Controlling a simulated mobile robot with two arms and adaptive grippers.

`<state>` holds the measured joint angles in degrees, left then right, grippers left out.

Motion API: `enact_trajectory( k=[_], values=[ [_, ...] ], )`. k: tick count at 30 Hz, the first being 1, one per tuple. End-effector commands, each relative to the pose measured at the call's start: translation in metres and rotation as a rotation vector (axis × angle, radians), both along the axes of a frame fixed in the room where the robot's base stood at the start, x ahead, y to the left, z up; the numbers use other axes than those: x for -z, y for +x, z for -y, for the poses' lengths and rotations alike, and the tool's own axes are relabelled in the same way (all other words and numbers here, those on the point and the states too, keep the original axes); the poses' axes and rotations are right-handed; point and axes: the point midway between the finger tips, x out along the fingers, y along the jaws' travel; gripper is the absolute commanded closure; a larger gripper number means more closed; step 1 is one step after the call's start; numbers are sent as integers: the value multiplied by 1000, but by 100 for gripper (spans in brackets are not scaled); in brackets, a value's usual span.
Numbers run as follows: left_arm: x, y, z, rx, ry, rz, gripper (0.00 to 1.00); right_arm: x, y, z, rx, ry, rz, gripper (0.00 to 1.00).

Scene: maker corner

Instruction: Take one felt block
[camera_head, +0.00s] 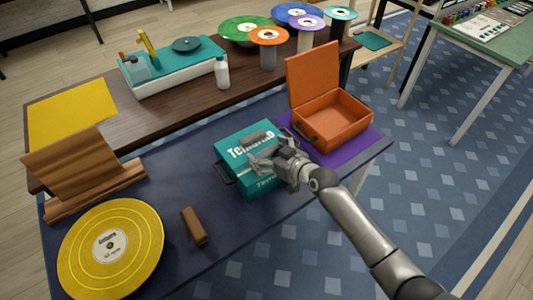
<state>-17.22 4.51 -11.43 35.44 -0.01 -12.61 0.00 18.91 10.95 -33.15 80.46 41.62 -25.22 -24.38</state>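A small brown block (195,226), which looks like the felt block, lies on the dark blue table cover, right of the yellow record. A teal box (228,155) with white lettering stands on the same table. A small grey piece (254,138) shows over its top; I cannot tell whether it is another block. My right gripper (262,160) is over the teal box, its fingers apart and nothing visible between them. It covers part of the box and is well to the right of the brown block. My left gripper is not in view.
An open orange case (340,128) stands on a purple mat (355,146) at the right. A wooden stand (85,172) and the yellow record (112,250) are at the left. A white bottle (221,72) and records on stands are behind. The table front is clear.

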Motion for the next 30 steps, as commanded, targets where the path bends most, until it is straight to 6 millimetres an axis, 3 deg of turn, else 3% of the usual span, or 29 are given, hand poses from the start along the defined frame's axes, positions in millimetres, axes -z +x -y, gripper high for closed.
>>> enact_trajectory(
  k=[5, 19, 25, 30],
  values=[
    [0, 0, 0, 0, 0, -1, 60, 5, -1, 1, 0, -7, -7, 34],
    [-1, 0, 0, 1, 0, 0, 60, 2, -2, 2, -1, -12, -10, 35],
    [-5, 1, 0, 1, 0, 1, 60, -27, -1, 1, -1, -7, -5, 35],
    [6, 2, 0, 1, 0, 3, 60, -62, 28, -10, 0, -4, 3, 35]
  ],
)
